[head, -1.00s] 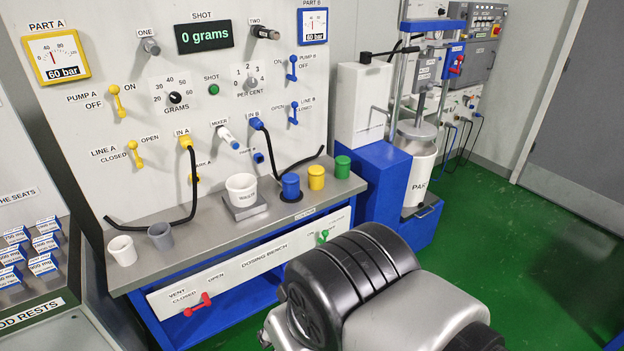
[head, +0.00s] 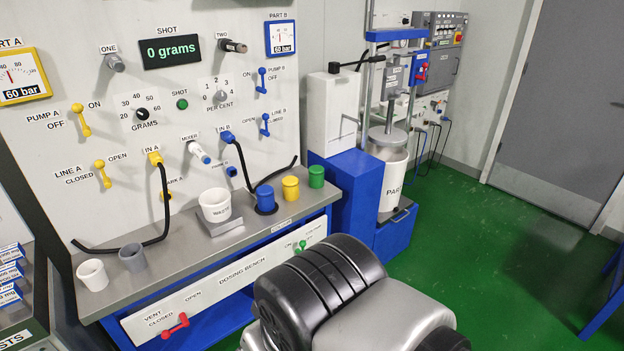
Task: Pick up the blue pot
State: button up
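The blue pot (head: 265,198) stands upright on the dosing bench (head: 190,255), on a dark round patch. It is between the white pot on a grey scale at its left and the yellow pot (head: 290,188) at its right. Nothing holds it. My gripper is not in view; only my own dark and silver body parts show at the bottom of the head view, in front of the bench.
A green pot (head: 316,177) stands right of the yellow one. The white pot (head: 215,204) sits on its scale. A smaller white cup (head: 93,275) and a grey cup (head: 132,257) stand at the left. Black hoses hang above the bench. Green floor (head: 480,240) is clear at right.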

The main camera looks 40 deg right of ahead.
aim_at(264, 193)
jog(key=i+l, duration=0.65)
jog(key=i, duration=0.25)
jog(key=i+l, duration=0.35)
jog(key=i+z, duration=0.05)
jog(key=i, duration=0.05)
